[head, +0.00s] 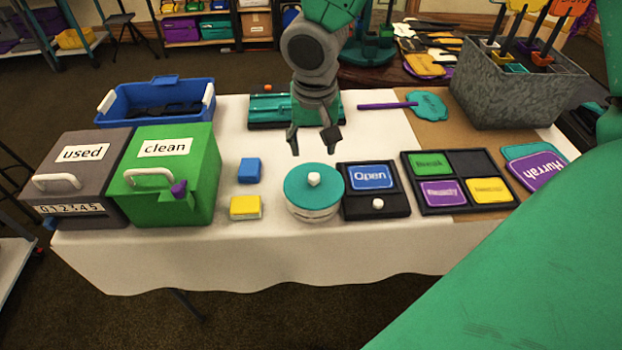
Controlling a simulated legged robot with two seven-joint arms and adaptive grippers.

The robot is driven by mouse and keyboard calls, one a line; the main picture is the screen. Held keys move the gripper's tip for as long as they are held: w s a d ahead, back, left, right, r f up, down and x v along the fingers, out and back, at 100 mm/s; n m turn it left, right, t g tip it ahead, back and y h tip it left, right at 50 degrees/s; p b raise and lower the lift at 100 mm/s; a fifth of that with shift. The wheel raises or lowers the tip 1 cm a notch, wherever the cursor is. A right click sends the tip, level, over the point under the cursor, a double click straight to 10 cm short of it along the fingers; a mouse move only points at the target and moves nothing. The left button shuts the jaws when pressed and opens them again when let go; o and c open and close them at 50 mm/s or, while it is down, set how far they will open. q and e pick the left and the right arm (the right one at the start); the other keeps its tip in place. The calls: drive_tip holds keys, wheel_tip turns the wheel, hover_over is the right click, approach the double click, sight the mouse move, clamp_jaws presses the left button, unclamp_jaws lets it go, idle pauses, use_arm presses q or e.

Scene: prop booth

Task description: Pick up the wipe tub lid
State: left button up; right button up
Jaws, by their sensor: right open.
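The wipe tub lid (302,194) is a round teal disc with a small white knob in its middle. It sits on the short white wipe tub (314,213) near the front edge of the table. My right gripper (313,150) points down with its two dark fingers spread and nothing between them. In the picture its fingertips show just above the lid's far edge, apart from the knob. The exact height over the lid cannot be told. My left gripper is not in view.
A black "Open" sign panel (355,207) stands close on the lid's right. Yellow (245,208) and blue (249,170) blocks lie to its left, beside the green "clean" box (200,198). A sectioned black tray (457,210) is further right. Bare white cloth lies behind the lid.

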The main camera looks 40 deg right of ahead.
sight(314, 176)
drive_tip(key=f, duration=0.4)
drive_tip(key=shift+w+d+b, duration=0.15)
drive_tip(key=shift+w+b, duration=0.15)
drive_tip(key=shift+w, duration=0.1)
drive_tip(key=f, duration=0.2)
drive_tip(key=f+b, duration=0.1)
drive_tip(key=f, duration=0.1)
drive_tip(key=shift+s+d+f, duration=0.1)
drive_tip(key=shift+s+f, duration=0.1)
drive_tip(key=shift+f, duration=0.45)
drive_tip(key=shift+r, duration=0.1)
drive_tip(key=shift+c, duration=0.8)
clamp_jaws()
